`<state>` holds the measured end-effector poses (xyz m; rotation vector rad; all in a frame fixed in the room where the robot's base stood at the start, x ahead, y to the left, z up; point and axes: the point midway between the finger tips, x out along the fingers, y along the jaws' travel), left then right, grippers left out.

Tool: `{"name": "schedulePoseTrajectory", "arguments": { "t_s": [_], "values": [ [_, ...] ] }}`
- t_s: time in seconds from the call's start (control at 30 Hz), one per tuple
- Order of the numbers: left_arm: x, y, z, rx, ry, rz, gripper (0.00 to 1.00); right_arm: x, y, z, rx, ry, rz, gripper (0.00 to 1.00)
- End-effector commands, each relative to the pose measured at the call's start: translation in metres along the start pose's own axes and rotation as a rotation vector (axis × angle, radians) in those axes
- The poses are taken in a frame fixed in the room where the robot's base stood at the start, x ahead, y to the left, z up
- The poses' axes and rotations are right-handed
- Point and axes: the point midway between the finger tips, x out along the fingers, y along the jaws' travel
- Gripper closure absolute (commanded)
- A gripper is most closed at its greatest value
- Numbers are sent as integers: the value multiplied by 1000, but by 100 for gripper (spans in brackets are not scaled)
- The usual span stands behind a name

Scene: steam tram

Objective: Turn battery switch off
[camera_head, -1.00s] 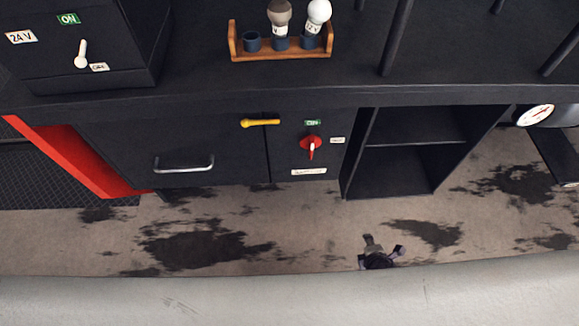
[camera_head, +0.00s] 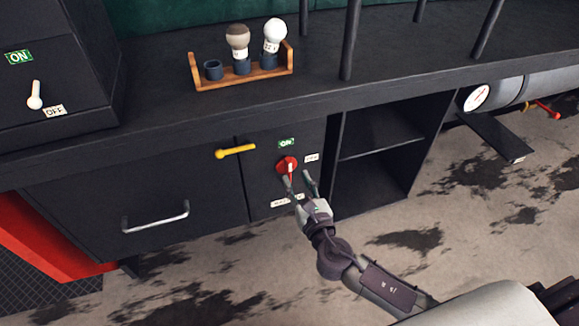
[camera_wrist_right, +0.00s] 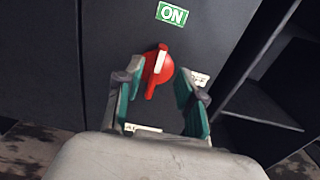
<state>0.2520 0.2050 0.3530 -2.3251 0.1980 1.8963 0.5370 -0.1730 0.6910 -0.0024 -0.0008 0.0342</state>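The battery switch (camera_head: 287,165) is a red rotary knob with a white stripe on a black panel. It also shows in the right wrist view (camera_wrist_right: 157,72), its handle close to upright with the stripe towards the green ON label (camera_wrist_right: 172,14). A white label sits to the right of the knob, too small to read surely. My right gripper (camera_head: 299,181) is open just below and in front of the knob. In the wrist view its fingers lie either side of the knob's lower part; I cannot tell whether they touch it. My left gripper is not in view.
A yellow handle (camera_head: 235,151) sits left of the switch panel, above a drawer with a metal handle (camera_head: 156,217). Open shelves (camera_head: 375,150) stand to the right. A wooden rack (camera_head: 243,79) with bulbs is on the counter above. Another lever switch (camera_head: 35,95) is far left.

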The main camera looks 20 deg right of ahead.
Motion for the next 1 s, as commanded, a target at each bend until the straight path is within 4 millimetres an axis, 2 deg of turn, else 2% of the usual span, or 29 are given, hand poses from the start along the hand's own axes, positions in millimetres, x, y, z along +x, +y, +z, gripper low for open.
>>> {"name": "schedulePoseTrajectory", "arguments": {
  "t_s": [0.1,0.3,0.7,0.77,0.93,1.0],
  "values": [
    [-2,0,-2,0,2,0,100,25,0,0,0,-2,-2,61],
    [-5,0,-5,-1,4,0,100,50,0,-1,1,0,-1,61],
    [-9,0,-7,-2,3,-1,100,57,0,-1,1,1,0,61],
    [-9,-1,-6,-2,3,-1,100,57,0,-1,1,1,0,70],
    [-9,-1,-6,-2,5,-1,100,57,0,-1,1,1,0,98],
    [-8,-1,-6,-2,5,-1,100,57,0,-1,1,1,0,100]
  ]
}}
